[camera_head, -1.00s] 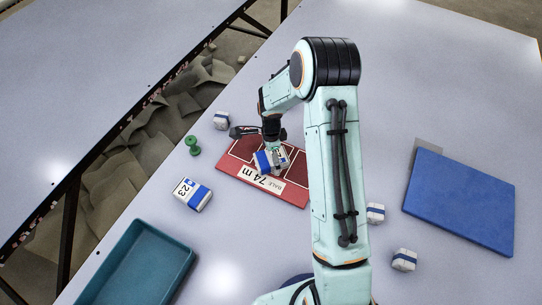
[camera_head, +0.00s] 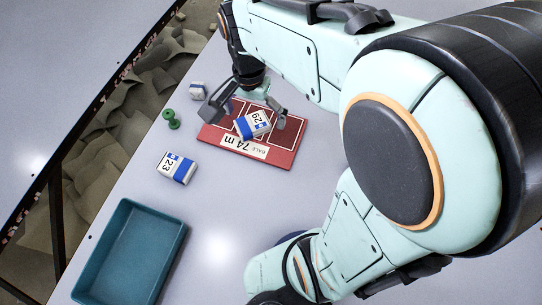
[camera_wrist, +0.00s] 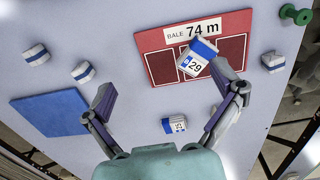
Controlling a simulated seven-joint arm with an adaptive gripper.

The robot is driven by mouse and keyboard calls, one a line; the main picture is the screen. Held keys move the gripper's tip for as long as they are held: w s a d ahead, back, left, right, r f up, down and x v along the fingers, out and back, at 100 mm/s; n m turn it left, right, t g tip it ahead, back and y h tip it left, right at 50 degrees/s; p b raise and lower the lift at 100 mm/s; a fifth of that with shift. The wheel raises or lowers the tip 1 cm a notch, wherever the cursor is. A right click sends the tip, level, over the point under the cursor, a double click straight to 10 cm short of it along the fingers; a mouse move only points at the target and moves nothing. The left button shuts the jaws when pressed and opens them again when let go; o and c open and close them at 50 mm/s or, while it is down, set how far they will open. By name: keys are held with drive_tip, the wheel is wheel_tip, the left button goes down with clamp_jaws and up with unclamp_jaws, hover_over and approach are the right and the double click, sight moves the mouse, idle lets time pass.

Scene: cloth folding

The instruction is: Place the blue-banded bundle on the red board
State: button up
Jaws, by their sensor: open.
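A white bundle with a blue band, marked 29 (camera_head: 253,124), sits on the red board (camera_head: 284,157). It lies at an angle to the board's white-lined squares. In the wrist view, bundle 29 (camera_wrist: 198,60) is on the red board (camera_wrist: 153,62), below the "BALE 74 m" label. My gripper (camera_head: 247,112) is open, its fingers spread wide on either side of the bundle and apart from it. The open fingers also show in the wrist view (camera_wrist: 162,76). Another white bundle with a blue band, marked 23 (camera_head: 175,168), lies on the table.
A teal tray (camera_head: 135,255) is at the lower left. A green spool (camera_head: 171,119) and a small bundle (camera_head: 198,91) stand left of the board. The wrist view shows a blue board (camera_wrist: 55,112), bundle 25 (camera_wrist: 174,125) and other small bundles (camera_wrist: 83,71) on the table.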

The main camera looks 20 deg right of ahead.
drive_tip(key=s+a+r+n+y, duration=0.1)
drive_tip(key=s+a+n, duration=0.1)
drive_tip(key=s+n, duration=0.7)
drive_tip(key=s, duration=0.5)
drive_tip(key=shift+a+r+n, duration=0.25)
drive_tip(key=shift+r+n, duration=0.1)
drive_tip(key=shift+n, duration=0.05)
